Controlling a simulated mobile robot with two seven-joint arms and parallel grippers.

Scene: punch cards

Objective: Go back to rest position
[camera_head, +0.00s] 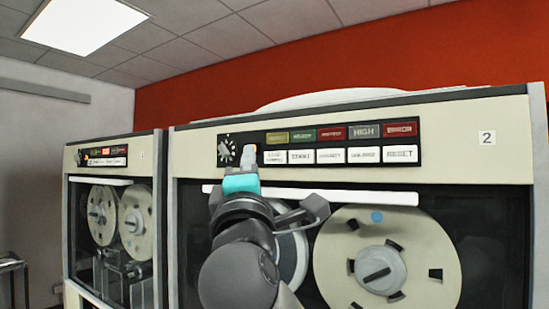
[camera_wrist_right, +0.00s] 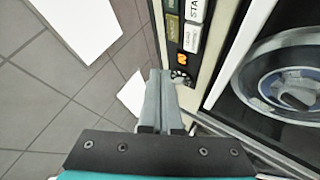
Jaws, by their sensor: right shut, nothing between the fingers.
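My right gripper (camera_head: 247,158) reaches up in front of the control panel (camera_head: 322,142) of the large tape cabinet. Its fingers are together, with nothing between them. In the head view the fingertips overlap the panel just right of the round dial (camera_head: 226,150), left of the white buttons. In the right wrist view the shut fingers (camera_wrist_right: 160,78) end close to the dial (camera_wrist_right: 181,76); whether they touch the panel cannot be told. My left gripper is not in view.
The cabinet has two tape reels behind its window, the right one (camera_head: 340,245) in clear view. A white handle bar (camera_head: 380,197) runs below the panel. A second tape cabinet (camera_head: 112,140) stands at left. A small stand (camera_head: 12,264) is at far left.

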